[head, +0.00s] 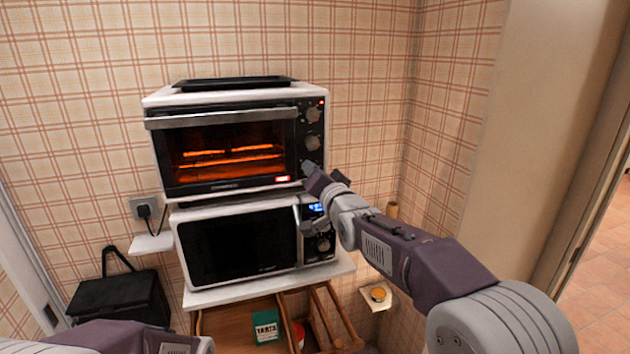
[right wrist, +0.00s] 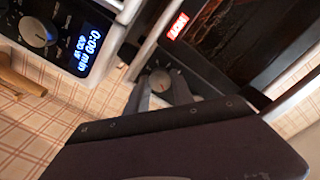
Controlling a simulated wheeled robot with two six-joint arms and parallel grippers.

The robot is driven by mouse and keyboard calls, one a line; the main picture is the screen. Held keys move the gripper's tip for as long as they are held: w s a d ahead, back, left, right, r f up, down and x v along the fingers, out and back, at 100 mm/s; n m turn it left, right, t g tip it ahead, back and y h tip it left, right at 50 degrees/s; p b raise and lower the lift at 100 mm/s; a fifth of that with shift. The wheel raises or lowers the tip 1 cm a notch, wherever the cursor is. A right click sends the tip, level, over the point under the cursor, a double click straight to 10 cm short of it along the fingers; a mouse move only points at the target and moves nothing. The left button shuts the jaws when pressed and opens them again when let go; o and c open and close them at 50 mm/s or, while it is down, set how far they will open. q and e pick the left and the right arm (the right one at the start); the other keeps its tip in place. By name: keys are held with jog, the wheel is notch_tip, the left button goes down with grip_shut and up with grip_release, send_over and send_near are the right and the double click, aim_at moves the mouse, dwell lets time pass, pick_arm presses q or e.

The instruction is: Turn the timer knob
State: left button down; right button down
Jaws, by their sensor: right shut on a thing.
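The toaster oven (head: 235,187) is black and white and stands on top of a microwave, with orange glowing bars behind its glass. Its right panel shows an upper knob (head: 313,114) and a middle knob (head: 312,143). My right gripper (head: 308,169) is at the lowest knob, which it mostly hides in the head view. In the right wrist view this timer knob (right wrist: 160,81) shows as a grey disc between the two fingers of my right gripper (right wrist: 160,92), which is shut on it. Part of my left arm shows at the bottom left; its gripper is out of view.
The microwave (head: 240,246) below has a lit blue display (head: 315,209) and its own knob (head: 323,244), close under my right gripper. A black tray (head: 232,83) lies on the oven. An open wooden drawer (head: 230,318) is below the shelf.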

jog(key=m+b, duration=0.4)
jog(key=m, duration=0.7)
jog(key=shift+f, duration=0.1)
jog(key=shift+m, duration=0.4)
dwell(0.3)
jog(key=c, duration=1.1)
grip_release()
jog(key=b+v, duration=0.3)
jog(key=v, duration=0.6)
